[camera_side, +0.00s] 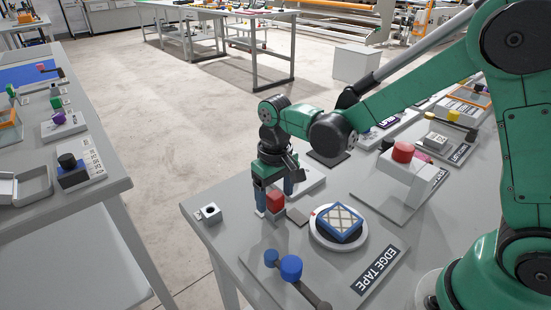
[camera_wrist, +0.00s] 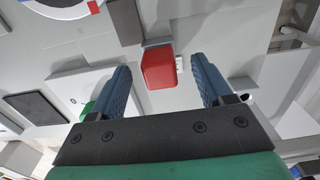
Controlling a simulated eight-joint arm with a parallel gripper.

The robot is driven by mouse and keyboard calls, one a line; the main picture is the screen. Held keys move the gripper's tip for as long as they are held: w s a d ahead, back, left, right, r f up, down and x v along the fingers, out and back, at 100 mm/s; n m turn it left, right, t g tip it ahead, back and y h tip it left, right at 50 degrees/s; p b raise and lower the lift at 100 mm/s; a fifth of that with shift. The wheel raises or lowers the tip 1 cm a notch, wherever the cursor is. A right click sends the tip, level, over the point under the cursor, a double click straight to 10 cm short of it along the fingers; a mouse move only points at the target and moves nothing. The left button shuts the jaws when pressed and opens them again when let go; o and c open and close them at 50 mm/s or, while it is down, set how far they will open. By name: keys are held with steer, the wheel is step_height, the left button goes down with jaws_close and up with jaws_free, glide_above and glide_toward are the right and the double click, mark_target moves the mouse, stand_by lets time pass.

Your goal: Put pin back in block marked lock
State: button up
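A red block-shaped piece (camera_side: 276,201) stands near the front left of the table; I cannot tell whether it is the pin's head. My gripper (camera_side: 275,193) points down over it with its blue fingers apart. In the wrist view the red piece (camera_wrist: 159,68) lies between the open fingers (camera_wrist: 161,64), with a gap on each side. A small grey block with a dark round hole (camera_side: 209,213) sits at the table's left edge, left of my gripper. Its marking is too small to read, so I cannot tell if it says lock.
A round white turntable (camera_side: 318,236) with a blue-framed pad (camera_side: 340,222) is close on the right. A lever with blue knobs (camera_side: 291,268) and an EDGE TAPE label (camera_side: 377,270) are in front. A red button on a grey housing (camera_side: 403,152) stands behind right.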

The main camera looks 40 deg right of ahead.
mark_target(276, 195)
steer(key=shift+r, duration=2.85)
steer(key=s+d+r+t, duration=0.4)
steer(key=s+d+t, duration=0.1)
steer(key=s+t, duration=0.2)
steer(key=shift+s+d, duration=0.25)
steer(key=shift+s, duration=0.15)
